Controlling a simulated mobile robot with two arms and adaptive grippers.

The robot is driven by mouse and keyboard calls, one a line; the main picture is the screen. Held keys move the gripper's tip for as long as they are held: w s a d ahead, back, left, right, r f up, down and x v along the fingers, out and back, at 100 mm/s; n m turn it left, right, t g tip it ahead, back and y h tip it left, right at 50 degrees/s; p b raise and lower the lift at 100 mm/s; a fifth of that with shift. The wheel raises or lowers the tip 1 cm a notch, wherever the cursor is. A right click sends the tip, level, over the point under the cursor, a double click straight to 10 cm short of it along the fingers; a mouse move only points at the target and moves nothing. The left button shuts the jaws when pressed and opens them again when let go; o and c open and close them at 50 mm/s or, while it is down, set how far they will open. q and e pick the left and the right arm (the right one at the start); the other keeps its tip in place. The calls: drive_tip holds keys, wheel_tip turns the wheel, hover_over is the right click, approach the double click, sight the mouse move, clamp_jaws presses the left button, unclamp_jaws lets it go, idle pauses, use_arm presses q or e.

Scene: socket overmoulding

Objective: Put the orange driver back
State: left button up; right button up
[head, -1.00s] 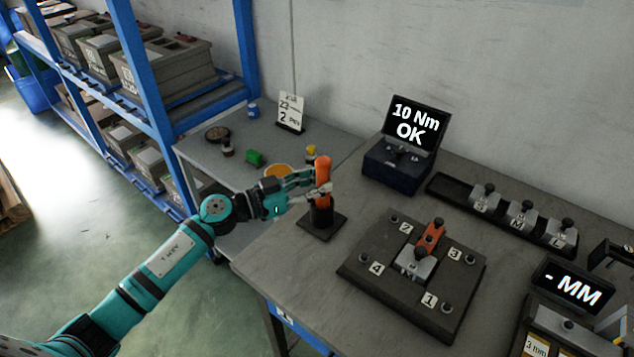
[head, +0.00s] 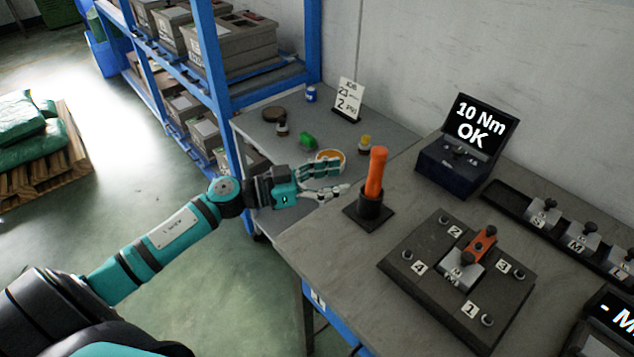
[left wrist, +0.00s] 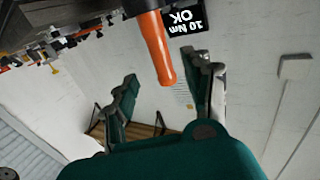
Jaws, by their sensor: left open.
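The orange driver (head: 376,172) stands upright in its black holder (head: 369,211) at the left end of the workbench. My left gripper (head: 345,172) is open and empty, just left of the driver and apart from it in the head view. In the left wrist view the orange driver (left wrist: 157,48) shows beyond the spread fingers of my left gripper (left wrist: 165,95). My right gripper is not in view.
A dark plate (head: 425,275) with numbered posts and an orange-and-grey part lies right of the holder. Behind stands the "10 Nm OK" box (head: 455,165). A grey side table (head: 260,205) holds small items and a sign (head: 348,98).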

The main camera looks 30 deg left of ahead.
use_arm(q)
drive_tip(key=shift+v, duration=1.95)
